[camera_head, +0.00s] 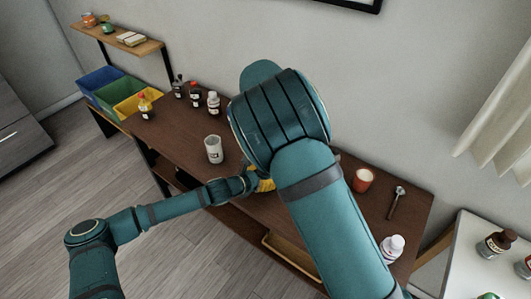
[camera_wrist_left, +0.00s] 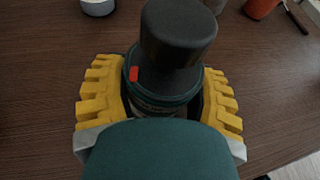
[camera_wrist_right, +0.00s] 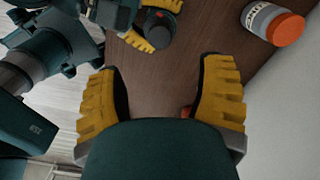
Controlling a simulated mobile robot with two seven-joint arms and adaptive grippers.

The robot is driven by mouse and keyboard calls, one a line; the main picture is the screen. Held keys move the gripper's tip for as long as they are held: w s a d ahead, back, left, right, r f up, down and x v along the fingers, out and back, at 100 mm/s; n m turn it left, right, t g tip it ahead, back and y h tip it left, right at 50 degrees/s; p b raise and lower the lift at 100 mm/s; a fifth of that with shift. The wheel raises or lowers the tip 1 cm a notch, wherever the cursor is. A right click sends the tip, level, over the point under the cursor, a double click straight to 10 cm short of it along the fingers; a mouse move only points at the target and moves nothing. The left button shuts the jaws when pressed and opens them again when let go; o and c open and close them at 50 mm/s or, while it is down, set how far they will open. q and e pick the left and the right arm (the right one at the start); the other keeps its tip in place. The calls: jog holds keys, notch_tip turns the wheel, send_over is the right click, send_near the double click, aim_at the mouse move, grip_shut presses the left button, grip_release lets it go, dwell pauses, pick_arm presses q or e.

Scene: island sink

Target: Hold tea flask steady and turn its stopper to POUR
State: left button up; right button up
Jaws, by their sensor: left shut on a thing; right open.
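The tea flask (camera_wrist_left: 165,103) is dark green with a black stopper (camera_wrist_left: 178,35). A small red mark shows on its collar in the left wrist view. My left gripper (camera_wrist_left: 160,95) is shut around the flask, a yellow finger on each side, below the stopper. In the right wrist view the stopper (camera_wrist_right: 160,32) shows at the top, beside the left gripper's yellow fingers. My right gripper (camera_wrist_right: 160,95) is open and empty, apart from the flask. In the head view my right arm hides the flask and right gripper; a little yellow of the left gripper (camera_head: 264,184) shows.
A pale labelled cup (camera_head: 213,149) and several small bottles stand on the brown table's left part. An orange cup (camera_head: 362,180), a spoon-like tool (camera_head: 396,202) and a white bottle (camera_head: 391,248) are on the right. A wall runs behind. An orange-lidded jar (camera_wrist_right: 272,22) is near the wall.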

jog(key=shift+r, duration=0.95)
notch_tip(320, 180, down, 12)
jog(key=n, duration=0.7)
grip_shut()
